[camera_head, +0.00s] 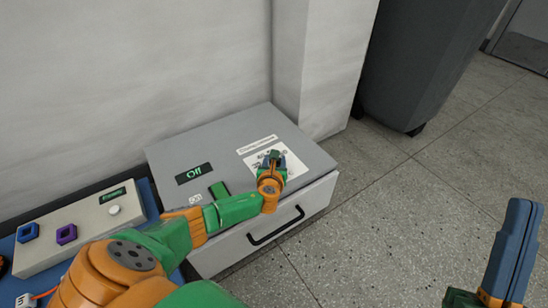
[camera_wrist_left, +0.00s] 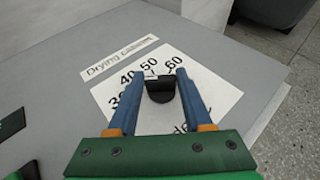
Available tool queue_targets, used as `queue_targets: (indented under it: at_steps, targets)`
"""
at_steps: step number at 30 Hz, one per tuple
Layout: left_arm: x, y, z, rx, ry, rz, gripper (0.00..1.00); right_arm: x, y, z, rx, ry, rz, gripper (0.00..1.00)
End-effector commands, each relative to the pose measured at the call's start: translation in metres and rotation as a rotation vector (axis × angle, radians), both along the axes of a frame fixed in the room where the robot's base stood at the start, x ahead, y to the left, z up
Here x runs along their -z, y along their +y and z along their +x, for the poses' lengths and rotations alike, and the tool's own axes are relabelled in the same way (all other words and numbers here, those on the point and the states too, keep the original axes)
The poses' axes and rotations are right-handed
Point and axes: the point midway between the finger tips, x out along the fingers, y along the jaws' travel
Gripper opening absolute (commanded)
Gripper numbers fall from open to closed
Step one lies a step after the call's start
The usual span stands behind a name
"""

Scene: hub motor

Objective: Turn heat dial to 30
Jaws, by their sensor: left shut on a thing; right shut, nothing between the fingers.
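The grey drying cabinet (camera_head: 225,150) has a white dial sheet (camera_head: 295,165) on its top, and the sheet also shows in the left wrist view (camera_wrist_left: 222,93). The sheet carries the numbers 40, 50 and 60, with a partly covered number beginning with 3 at left. A black heat dial (camera_wrist_left: 160,89) stands on the sheet. My left gripper (camera_head: 273,156) reaches over the cabinet, and its blue fingers (camera_wrist_left: 158,77) are closed on the dial's sides. I cannot tell the dial's exact setting. My right gripper (camera_head: 525,204) is shut and empty at far right.
A control box (camera_head: 75,232) with blue and purple parts and a white knob stands at left on a blue surface. The cabinet front has a black drawer handle (camera_head: 276,225). A dark bin (camera_head: 415,65) stands behind. The floor (camera_head: 400,215) at right is clear.

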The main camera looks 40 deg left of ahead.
Motion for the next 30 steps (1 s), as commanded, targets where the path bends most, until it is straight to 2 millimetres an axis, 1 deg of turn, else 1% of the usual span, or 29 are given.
queue_targets:
  at_steps: [3,10,26,27,29,30]
  targets:
    - [-0.0011,-0.0018,0.0015,-0.057,-0.003,-0.003,0.00,0.0050,0.0002,0.0055,0.005,0.038,-0.009,0.00]
    - [-0.0009,-0.0017,0.0020,-0.132,-0.003,0.001,0.00,0.0069,0.0003,0.0069,0.005,0.047,-0.012,0.00]
    - [-0.0012,-0.0011,0.0022,-0.159,-0.003,0.002,0.00,0.0065,0.0004,0.0064,0.004,0.045,-0.010,0.00]
    - [-0.0013,-0.0011,0.0022,-0.159,-0.003,0.002,0.53,0.0065,0.0004,0.0064,0.004,0.045,-0.010,0.00]
    - [-0.0012,-0.0012,0.0022,-0.159,-0.003,0.002,0.69,0.0065,0.0004,0.0064,0.004,0.045,-0.010,0.00]
    - [-0.0011,-0.0012,0.0021,-0.159,-0.003,0.002,0.80,0.0065,0.0004,0.0064,0.004,0.045,-0.010,0.00]
